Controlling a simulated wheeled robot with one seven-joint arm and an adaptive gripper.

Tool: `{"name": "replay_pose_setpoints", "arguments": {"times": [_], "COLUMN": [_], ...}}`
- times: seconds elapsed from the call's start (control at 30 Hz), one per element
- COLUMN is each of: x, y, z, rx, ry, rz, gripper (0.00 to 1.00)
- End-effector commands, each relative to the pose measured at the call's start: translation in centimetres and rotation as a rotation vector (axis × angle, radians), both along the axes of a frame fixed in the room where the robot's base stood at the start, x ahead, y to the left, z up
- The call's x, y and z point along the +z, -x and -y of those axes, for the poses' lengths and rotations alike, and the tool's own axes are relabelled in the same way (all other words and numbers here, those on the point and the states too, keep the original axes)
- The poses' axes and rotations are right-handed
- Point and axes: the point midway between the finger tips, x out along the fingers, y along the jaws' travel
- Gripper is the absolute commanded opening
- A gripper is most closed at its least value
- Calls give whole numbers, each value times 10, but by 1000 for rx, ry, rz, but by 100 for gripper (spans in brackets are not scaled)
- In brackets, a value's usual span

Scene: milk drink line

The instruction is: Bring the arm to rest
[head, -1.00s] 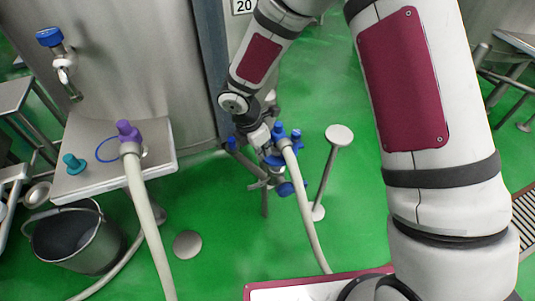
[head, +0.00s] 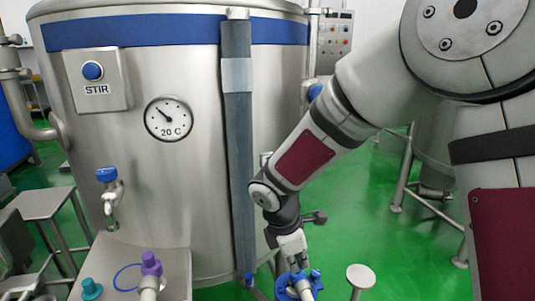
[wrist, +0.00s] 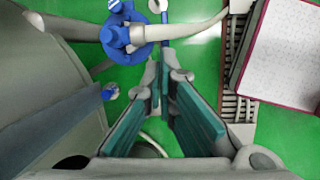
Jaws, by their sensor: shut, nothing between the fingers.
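My gripper (head: 291,243) hangs fingers-down at the end of my arm, just above and behind the blue fitting (head: 290,290) at the bottom of the head view. In the wrist view my gripper (wrist: 165,72) shows two fingers with teal pads running together at the tips. It is shut and holds nothing. The blue fitting with a pale hose (wrist: 190,30) lies beyond the fingertips in the wrist view. Whether the fingers touch it cannot be told from the head view.
A large steel tank (head: 185,190) with a STIR button (head: 93,71) and a dial (head: 168,119) fills the left. A steel shelf (head: 178,262) bears a purple fitting (head: 151,263) and a teal one (head: 91,289). A round-topped post (head: 361,276) stands right of the gripper. Green floor is open beyond.

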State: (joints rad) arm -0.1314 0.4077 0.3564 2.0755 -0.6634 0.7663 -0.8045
Motion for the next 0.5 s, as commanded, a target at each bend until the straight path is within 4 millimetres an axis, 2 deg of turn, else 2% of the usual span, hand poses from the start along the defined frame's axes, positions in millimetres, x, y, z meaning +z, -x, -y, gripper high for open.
{"name": "replay_pose_setpoints", "arguments": {"times": [0.03, 0.2, 0.37, 0.5], "x": [32, 103, 159, 200], "y": [10, 48, 93, 138], "z": [15, 55, 86, 106], "rx": [-88, -387, -671, -916], "ry": [-6, -49, -119, -204], "rz": [39, 141, 228, 296], "gripper": [0, 0, 0, 0]}}
